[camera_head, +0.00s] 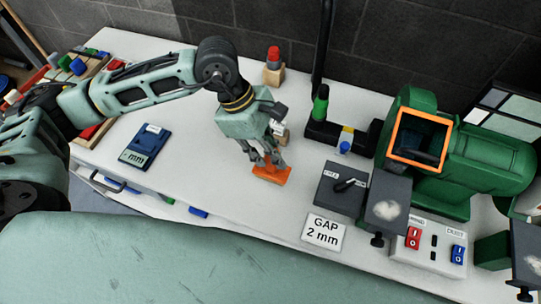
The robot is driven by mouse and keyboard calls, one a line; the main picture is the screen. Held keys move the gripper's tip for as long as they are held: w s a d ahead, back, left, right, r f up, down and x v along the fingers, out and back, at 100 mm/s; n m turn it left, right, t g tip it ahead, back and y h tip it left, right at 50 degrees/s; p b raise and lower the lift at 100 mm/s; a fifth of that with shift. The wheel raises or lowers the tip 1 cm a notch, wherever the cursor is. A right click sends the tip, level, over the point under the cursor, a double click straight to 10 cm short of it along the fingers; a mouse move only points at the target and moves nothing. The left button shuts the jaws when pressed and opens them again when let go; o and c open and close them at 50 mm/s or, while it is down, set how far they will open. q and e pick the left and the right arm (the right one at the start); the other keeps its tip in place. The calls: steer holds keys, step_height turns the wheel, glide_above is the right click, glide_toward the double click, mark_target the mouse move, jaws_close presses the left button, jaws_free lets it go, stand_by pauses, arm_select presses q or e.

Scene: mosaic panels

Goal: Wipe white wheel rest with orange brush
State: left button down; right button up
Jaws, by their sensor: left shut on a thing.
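My left gripper (265,160) points down near the middle of the bench and is shut on the orange brush (272,175). The brush is at or close to the bench top; I cannot tell if it touches. A white curved edge, apparently the white wheel (530,204), shows at the right picture edge. The dark rest (524,243) in front of it carries a pale dusty patch and is partly cut off. Another dark rest (388,198) with a pale patch stands farther left, closer to the brush. My right gripper is not in view.
The green bench grinder (475,160) fills the right side of the white bench (215,175). A dark box with a lever (341,189), a "GAP 2 mm" sign (323,233) and a switch panel (427,244) lie between. A blue meter (147,145) lies left.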

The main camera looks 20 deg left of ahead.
arm_select(q)
steer(key=c, duration=2.1)
jaws_free()
jaws_close()
